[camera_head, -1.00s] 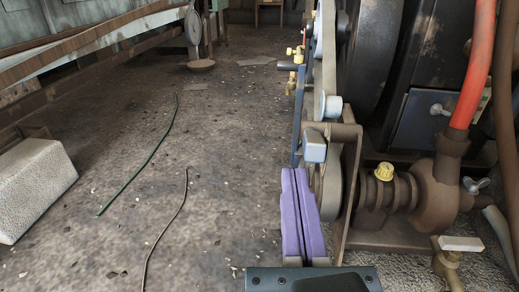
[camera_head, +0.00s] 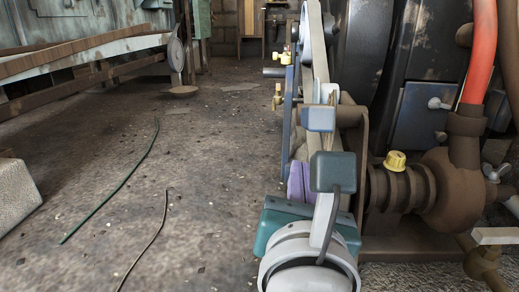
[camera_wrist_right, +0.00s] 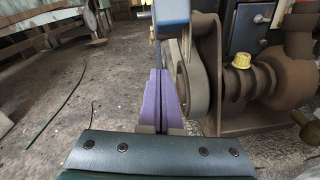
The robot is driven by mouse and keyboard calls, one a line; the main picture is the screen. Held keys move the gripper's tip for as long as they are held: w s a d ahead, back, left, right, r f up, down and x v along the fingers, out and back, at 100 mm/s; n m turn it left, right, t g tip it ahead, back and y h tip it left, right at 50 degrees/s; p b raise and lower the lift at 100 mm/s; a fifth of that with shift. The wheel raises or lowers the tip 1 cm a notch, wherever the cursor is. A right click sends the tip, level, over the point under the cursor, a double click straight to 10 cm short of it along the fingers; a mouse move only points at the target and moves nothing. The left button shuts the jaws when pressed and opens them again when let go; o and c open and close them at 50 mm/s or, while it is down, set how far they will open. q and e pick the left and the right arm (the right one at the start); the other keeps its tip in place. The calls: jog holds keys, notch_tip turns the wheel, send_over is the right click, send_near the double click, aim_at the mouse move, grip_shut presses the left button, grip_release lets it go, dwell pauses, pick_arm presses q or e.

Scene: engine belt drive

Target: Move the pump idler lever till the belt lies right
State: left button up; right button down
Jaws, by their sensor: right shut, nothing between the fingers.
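A pale blue block (camera_head: 319,117), which looks like the lever's handle, sits in front of the belt drive in the head view. It also shows at the top of the right wrist view (camera_wrist_right: 172,14). The pale belt (camera_head: 316,50) runs away from me along the machine's left side; its seating on the pulleys is not clear. My right gripper (camera_head: 299,175) has purple fingers, shut and empty, below and slightly left of the block. In the right wrist view the fingers (camera_wrist_right: 160,95) stand left of a grey pulley or casing (camera_wrist_right: 192,80). My left gripper is out of view.
A rusty pump with a yellow cap (camera_head: 395,160) and a red hose (camera_head: 480,50) stands on the right. A brown upright plate (camera_head: 361,160) stands beside the pulley. Open floor with a green wire (camera_head: 115,185) lies left. A pale block (camera_head: 14,192) sits at the left edge.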

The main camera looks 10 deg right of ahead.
aim_at(310, 126)
jog(key=r, duration=0.2)
jog(key=d+r, duration=0.1)
jog(key=shift+w+r, duration=0.25)
jog(key=shift+r, duration=0.05)
notch_tip(310, 126, up, 3)
jog(key=g+p, duration=0.1)
jog(key=p, duration=0.6)
jog(key=shift+f, duration=0.15)
jog(key=shift+w+r+p, duration=0.2)
jog(key=shift+r+p, duration=0.05)
jog(key=shift+p, duration=0.05)
jog(key=shift+f, duration=0.2)
